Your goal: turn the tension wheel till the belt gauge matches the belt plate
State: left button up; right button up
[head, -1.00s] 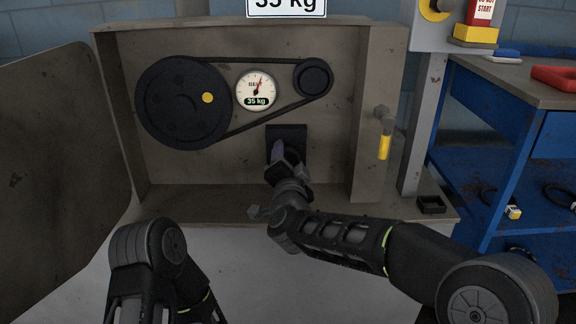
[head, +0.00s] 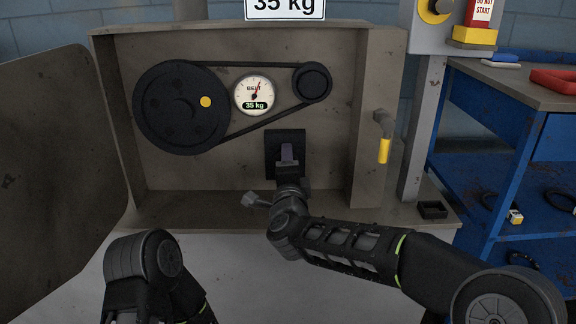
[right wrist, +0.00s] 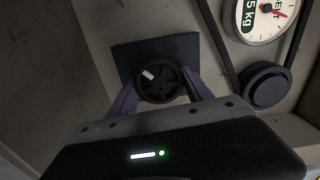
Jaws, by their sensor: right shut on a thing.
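The belt gauge (head: 254,93) is a round white dial with a red needle. Its green readout shows 35 kg; it also shows partly in the right wrist view (right wrist: 262,17). The belt plate (head: 285,8), a white sign cut by the top edge, reads 35 kg. The tension wheel (right wrist: 158,82) is a small black spoked knob with a white mark, in front of a dark square mount (right wrist: 127,54). My right gripper (right wrist: 160,90) is shut on the wheel, one finger on each side. In the head view this gripper (head: 288,160) hides the wheel. My left gripper is out of view.
A black belt (head: 262,127) runs around a large pulley (head: 180,118) and a small pulley (head: 312,82) above the wheel. The open door (head: 60,150) stands left. A yellow-handled lever (head: 384,148) and a blue workbench (head: 545,150) are right.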

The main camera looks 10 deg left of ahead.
jog(key=o, duration=1.4)
jog(key=shift+c, duration=0.2)
jog(key=shift+s, duration=0.15)
jog(key=p+v, duration=0.2)
jog(key=v, duration=0.5)
jog(key=shift+s, duration=0.25)
jog(key=shift+d, duration=0.1)
